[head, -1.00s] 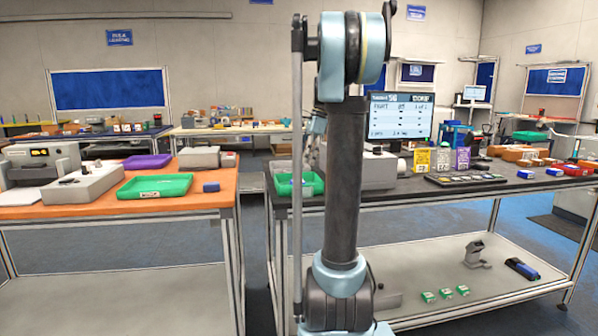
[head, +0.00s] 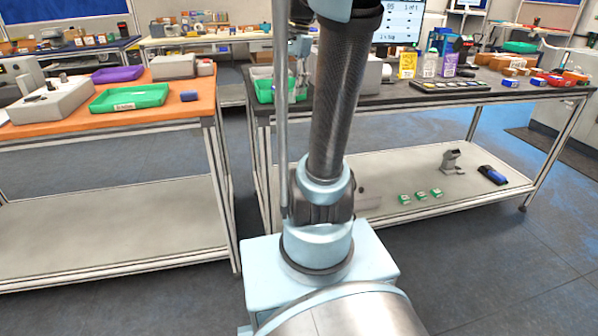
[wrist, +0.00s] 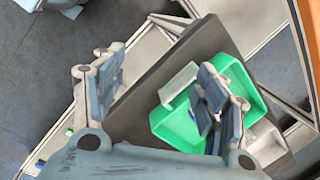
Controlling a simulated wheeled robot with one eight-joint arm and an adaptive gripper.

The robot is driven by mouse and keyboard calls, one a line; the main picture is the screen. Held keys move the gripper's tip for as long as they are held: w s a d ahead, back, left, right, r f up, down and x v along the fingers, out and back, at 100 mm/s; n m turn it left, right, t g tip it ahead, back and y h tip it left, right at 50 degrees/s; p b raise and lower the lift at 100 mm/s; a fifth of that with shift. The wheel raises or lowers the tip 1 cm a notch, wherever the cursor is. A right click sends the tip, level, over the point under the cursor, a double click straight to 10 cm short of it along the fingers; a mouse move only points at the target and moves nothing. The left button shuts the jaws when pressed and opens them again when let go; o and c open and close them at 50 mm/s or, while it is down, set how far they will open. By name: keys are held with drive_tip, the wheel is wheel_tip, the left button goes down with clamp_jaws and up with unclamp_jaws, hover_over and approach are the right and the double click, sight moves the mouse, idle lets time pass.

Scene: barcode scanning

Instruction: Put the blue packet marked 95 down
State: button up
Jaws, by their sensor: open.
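My gripper (wrist: 160,77) is open in the wrist view, its two blue-grey fingers wide apart with nothing seen between them. It is above a green tray (wrist: 175,125) on the dark tabletop; one finger hides part of the tray's inside. In the head view my gripper (head: 300,72) is small and partly behind my arm, over the same green tray (head: 264,96). A small blue packet (head: 189,96) lies on the orange table beside another green tray. Another blue packet (head: 510,82) lies on the dark table at the right. No number is readable on either.
The orange table (head: 150,118) also holds a long green tray (head: 129,97), a purple tray (head: 118,75) and a grey device (head: 50,102). Yellow, white and purple boxes, a dark rack (head: 449,87) and red and blue boxes stand on the dark table. A floor gap separates the tables.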

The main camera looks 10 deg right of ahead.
drive_tip(key=s+a+f+n+t+h, duration=0.1)
drive_tip(key=s+f+n+h, duration=0.1)
drive_tip(key=s+f+n, duration=0.9)
drive_tip(key=s+f, duration=0.9)
drive_tip(key=shift+a+f, duration=0.3)
drive_tip(key=shift+f, duration=0.05)
